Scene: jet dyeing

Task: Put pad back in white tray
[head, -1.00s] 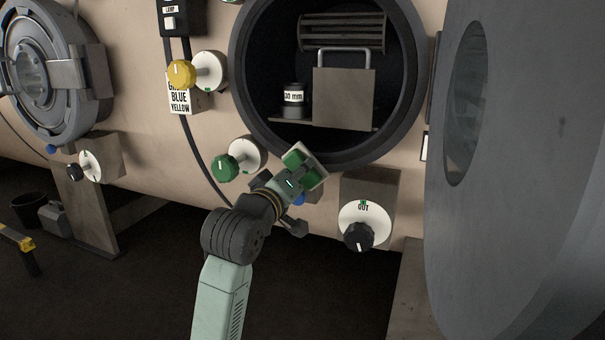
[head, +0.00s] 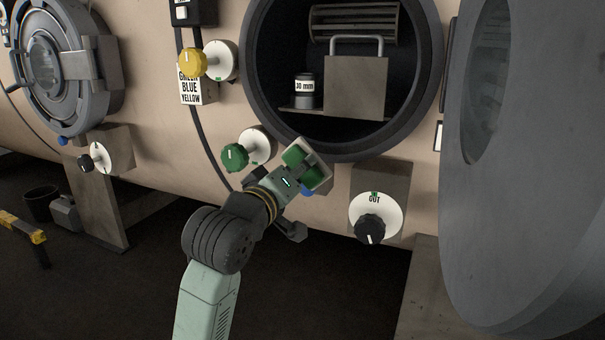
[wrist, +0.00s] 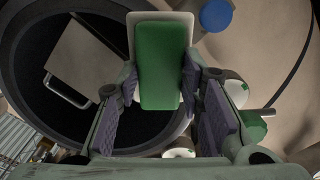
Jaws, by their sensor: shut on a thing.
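The pad (wrist: 162,65) is a green block with a whitish backing. My gripper (wrist: 160,90) is shut on it, with a dark ribbed finger on each side. In the head view the pad (head: 322,178) is tilted at the end of my gripper (head: 302,166), in front of the lower rim of the round opening. My gripper partly covers the pad there. I see no white tray in either view.
The round opening (head: 252,95) holds a metal plate with a handle (head: 355,88) and a jar labelled 30 mm (head: 305,92). The green knob (head: 235,157) and black OUT knob (head: 369,229) flank my gripper. A large grey door (head: 530,200) stands at right.

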